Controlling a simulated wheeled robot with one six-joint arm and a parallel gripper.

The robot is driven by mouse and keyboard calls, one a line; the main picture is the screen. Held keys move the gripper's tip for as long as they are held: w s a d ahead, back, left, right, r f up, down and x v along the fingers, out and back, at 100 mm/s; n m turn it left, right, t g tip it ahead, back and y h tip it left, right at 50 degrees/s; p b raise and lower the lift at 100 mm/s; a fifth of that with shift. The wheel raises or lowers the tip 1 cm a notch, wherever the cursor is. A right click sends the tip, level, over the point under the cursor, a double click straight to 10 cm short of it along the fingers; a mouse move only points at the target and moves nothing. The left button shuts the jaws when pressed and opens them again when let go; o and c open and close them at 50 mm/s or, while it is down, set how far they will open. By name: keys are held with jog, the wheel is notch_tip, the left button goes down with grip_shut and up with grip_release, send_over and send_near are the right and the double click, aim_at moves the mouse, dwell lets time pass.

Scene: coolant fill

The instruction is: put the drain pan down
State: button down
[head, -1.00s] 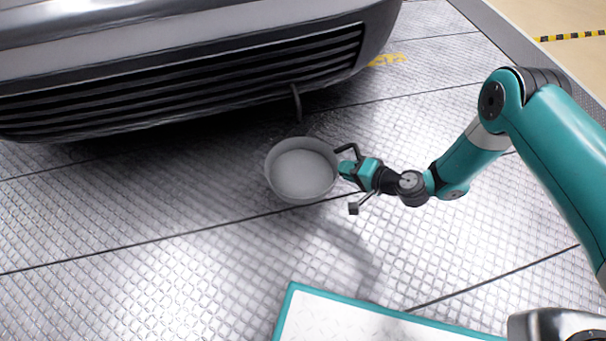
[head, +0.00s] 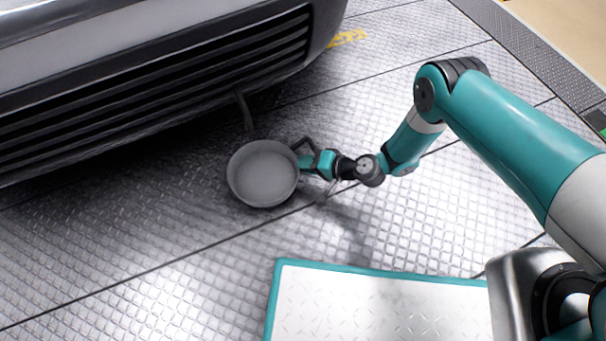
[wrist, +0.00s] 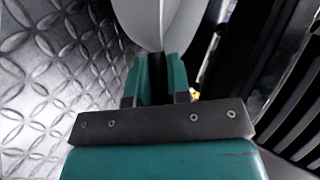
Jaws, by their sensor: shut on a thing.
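The drain pan (head: 263,174) is a round, light grey, shallow pan near the front of the vehicle in the head view. It looks empty and roughly level. I cannot tell whether the pan's underside touches the floor.
The vehicle's dark grille and bumper (head: 170,85) overhang the floor at the upper left. A thin grey pipe (head: 244,110) hangs down just behind the pan. Patterned metal floor (head: 130,235) is free in front and to the left. A yellow floor marking (head: 347,38) lies beyond.

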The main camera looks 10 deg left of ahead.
jog(key=shift+f+b, duration=1.15)
jog(key=shift+f, duration=1.2)
jog(key=c, duration=1.1)
grip_release()
jog(key=shift+o, duration=0.2)
